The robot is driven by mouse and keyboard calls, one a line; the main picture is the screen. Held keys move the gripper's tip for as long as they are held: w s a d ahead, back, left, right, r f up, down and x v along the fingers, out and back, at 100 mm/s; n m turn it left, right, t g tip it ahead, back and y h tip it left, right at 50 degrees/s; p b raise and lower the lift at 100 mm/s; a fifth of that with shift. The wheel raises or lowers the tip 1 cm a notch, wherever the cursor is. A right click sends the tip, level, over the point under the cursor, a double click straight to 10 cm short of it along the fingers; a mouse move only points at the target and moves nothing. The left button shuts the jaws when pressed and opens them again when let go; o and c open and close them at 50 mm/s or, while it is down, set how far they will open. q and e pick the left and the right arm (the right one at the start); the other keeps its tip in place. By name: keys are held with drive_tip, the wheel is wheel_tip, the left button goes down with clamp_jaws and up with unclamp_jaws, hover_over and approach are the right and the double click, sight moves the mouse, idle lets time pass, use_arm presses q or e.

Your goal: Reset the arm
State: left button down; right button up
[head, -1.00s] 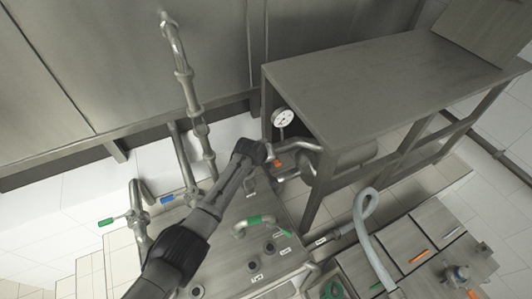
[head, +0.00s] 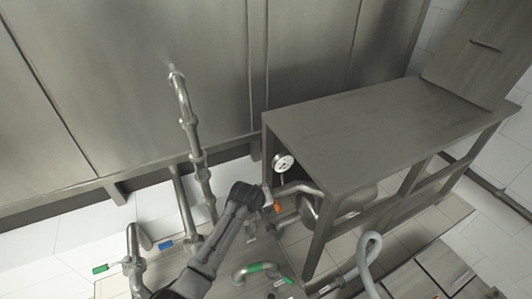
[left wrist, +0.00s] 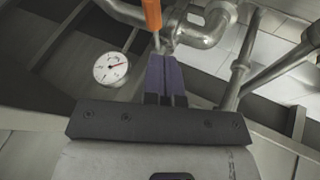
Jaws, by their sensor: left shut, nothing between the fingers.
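My left gripper (head: 262,197) is beside the pipework under the grey metal table, with my dark arm reaching up from the bottom of the head view. In the left wrist view its two dark fingers (left wrist: 166,72) lie together, shut and empty. An orange valve handle (head: 277,206) is just to the right of the gripper in the head view. In the left wrist view the orange handle (left wrist: 152,14) stands just beyond the fingertips; I cannot tell whether they touch. My right gripper is not in view.
A round pressure gauge (head: 284,162) sits close to the gripper, by the metal table (head: 360,130). Vertical pipes (head: 188,125) stand to the left, with green (head: 100,268) and blue (head: 165,245) handles. A pale hose (head: 365,260) curves at the lower right.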

use_arm(q)
wheel_tip(320, 180, up, 18)
drive_tip(key=s+a+m+t, duration=0.1)
drive_tip(key=s+m+t, duration=0.2)
drive_tip(key=m, duration=0.4)
drive_tip(key=s+a+r+t, duration=0.1)
drive_tip(key=s+a+r, duration=0.3)
drive_tip(key=s+a+f+y, duration=0.1)
drive_tip(key=s+a+f, duration=0.2)
drive_tip(key=s, duration=0.3)
drive_tip(key=s+a+f+n, duration=0.1)
drive_tip(key=s+a+f, duration=0.25)
drive_tip(key=s, duration=0.25)
drive_tip(key=s+a+f+y, duration=0.1)
drive_tip(key=s+a+f, duration=0.25)
drive_tip(key=s, duration=0.25)
drive_tip(key=s+a+f+g, duration=0.2)
drive_tip(key=s+f+g, duration=0.1)
drive_tip(key=s+f, duration=0.5)
drive_tip(key=s+a+f+g+y, duration=0.1)
drive_tip(key=s+a+f+g, duration=0.1)
drive_tip(key=s+f, duration=0.7)
drive_tip(key=s+g, duration=0.1)
drive_tip(key=s, duration=0.4)
drive_tip(key=shift+s+n, duration=0.2)
drive_tip(key=shift+n, duration=0.2)
